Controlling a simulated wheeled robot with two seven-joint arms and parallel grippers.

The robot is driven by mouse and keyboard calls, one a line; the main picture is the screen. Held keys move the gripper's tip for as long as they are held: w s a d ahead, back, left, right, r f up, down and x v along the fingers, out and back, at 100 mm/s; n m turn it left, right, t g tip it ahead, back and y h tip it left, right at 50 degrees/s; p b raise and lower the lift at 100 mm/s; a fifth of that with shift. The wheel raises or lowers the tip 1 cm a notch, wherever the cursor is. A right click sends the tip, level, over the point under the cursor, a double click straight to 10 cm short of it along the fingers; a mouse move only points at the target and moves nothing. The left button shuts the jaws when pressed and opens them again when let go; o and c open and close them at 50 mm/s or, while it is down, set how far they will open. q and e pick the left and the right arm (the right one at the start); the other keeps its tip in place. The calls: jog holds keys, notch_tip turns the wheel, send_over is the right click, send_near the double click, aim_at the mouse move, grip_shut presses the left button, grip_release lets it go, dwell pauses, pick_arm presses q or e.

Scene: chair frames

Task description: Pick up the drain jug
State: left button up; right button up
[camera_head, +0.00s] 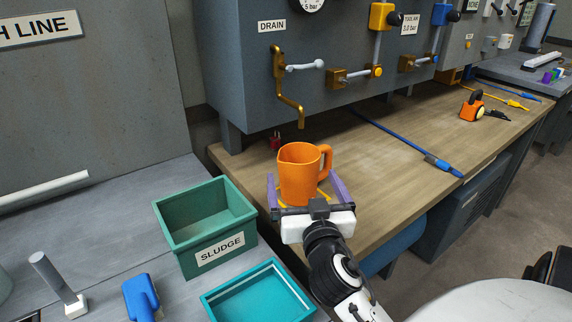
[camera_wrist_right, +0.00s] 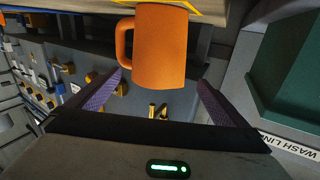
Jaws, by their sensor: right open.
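The drain jug is an orange mug-shaped jug (camera_head: 300,172) with its handle on the right in the head view. It stands upright at the near left corner of the wooden bench (camera_head: 390,150). My right gripper (camera_head: 310,190) is open, its purple fingers on either side of the jug in the head view. In the right wrist view the jug (camera_wrist_right: 160,50) lies ahead, between and beyond the open fingertips (camera_wrist_right: 158,85); I cannot tell whether they touch it. The jug's lower part is partly hidden by my gripper in the head view. My left gripper is not in view.
A brass drain tap (camera_head: 290,95) hangs from the grey panel behind the jug. A green SLUDGE bin (camera_head: 205,222) stands left of my gripper, with a teal tray (camera_head: 258,292) in front. A blue hose (camera_head: 400,142) lies across the bench.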

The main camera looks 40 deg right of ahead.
aim_at(302, 171)
jog(key=x, duration=0.3)
jog(key=shift+d+r+p, duration=0.2)
jog(key=shift+d+p, duration=0.05)
jog(key=shift+p, duration=0.05)
jog(key=p+x, duration=0.1)
jog(key=x, duration=0.3)
jog(key=shift+w+d+r, duration=0.1)
jog(key=shift+w+d, duration=0.15)
jog(key=shift+d, duration=0.1)
jog(key=shift+w+d, duration=0.15)
jog(key=shift+w, duration=0.1)
jog(key=c, duration=1.2)
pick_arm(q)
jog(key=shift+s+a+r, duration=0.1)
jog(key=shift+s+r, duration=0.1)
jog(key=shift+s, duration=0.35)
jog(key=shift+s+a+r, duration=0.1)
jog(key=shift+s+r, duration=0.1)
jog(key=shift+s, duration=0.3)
pick_arm(e)
jog(key=c, duration=0.3)
jog(key=shift+c, duration=0.2)
